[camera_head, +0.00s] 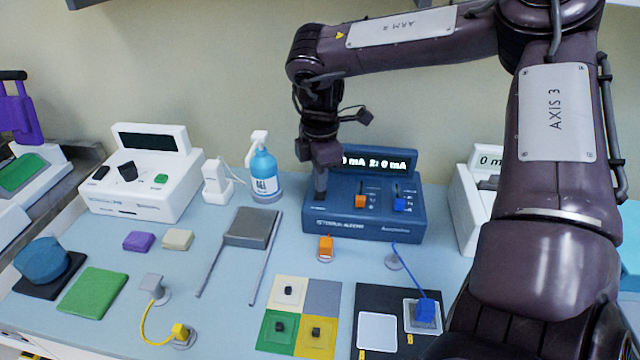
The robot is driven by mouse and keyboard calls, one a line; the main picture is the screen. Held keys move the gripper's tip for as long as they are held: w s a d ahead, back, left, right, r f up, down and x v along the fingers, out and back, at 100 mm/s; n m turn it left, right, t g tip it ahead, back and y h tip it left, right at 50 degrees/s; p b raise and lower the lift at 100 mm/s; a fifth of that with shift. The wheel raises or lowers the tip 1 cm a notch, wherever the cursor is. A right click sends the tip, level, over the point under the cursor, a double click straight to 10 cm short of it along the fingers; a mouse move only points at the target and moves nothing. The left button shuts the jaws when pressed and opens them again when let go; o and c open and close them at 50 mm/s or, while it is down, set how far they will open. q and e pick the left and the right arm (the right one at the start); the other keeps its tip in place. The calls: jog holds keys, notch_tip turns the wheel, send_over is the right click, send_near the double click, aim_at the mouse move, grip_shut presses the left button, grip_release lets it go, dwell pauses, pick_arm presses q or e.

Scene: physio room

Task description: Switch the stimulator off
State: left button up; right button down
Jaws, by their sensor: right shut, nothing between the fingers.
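The stimulator (363,224) is a dark blue box near the back of the table, with a raised display that reads 0 mA on the visible part. An orange slider or plug and a blue one sit on its sloping panel. My right gripper (320,192) is shut and empty, pointing down at the left part of this panel. Its fingertips are at or just above the surface; I cannot tell if they touch. The gripper and wrist hide the left end of the display and whatever control lies under the tips. My left gripper is not in view.
A blue gel bottle (264,177) and a white device (147,190) stand to the left. Another white device (469,207) is close on the right, partly behind my arm. Orange (326,247) and blue (425,309) plugs with leads lie in front, near coloured pads.

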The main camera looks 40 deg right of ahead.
aim_at(320, 195)
jog(key=shift+f+b, duration=0.85)
jog(key=shift+f, duration=0.15)
dwell(0.4)
jog(key=shift+s+r, duration=0.1)
jog(key=shift+r+p, duration=0.8)
jog(key=shift+r, duration=0.05)
jog(key=shift+r+p, duration=1.7)
jog(key=shift+r, duration=0.9)
jog(key=shift+f, duration=0.1)
